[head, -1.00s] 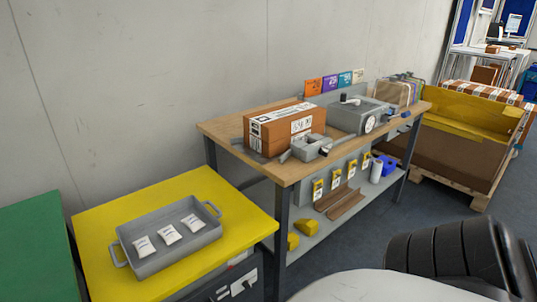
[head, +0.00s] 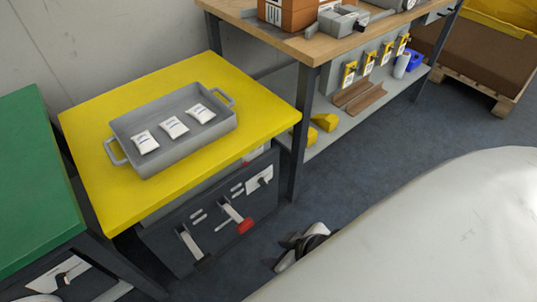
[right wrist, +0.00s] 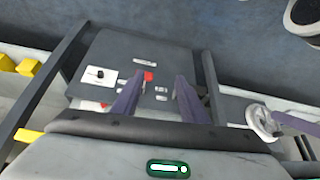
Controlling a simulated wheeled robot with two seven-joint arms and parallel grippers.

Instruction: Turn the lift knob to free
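A white plate with a small dark knob (head: 262,181) sits at the upper right of the dark front panel (head: 165,250) under the yellow table. The knob also shows in the right wrist view (right wrist: 99,73), left of my fingers. My right gripper (head: 290,258) is low in front of the panel, apart from the knob and partly hidden by a large pale body part of mine. In the right wrist view its two fingers (right wrist: 158,95) are spread with nothing between them. A pale part with a finger-like piece, seemingly my left gripper (right wrist: 275,122), shows at the right there; its opening is unclear.
The panel also carries slotted levers, one with a red end (head: 245,226). A grey tray (head: 190,150) with white packets is on the yellow table (head: 255,95). A green table (head: 25,170) stands left, a wooden workbench (head: 330,48) behind right.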

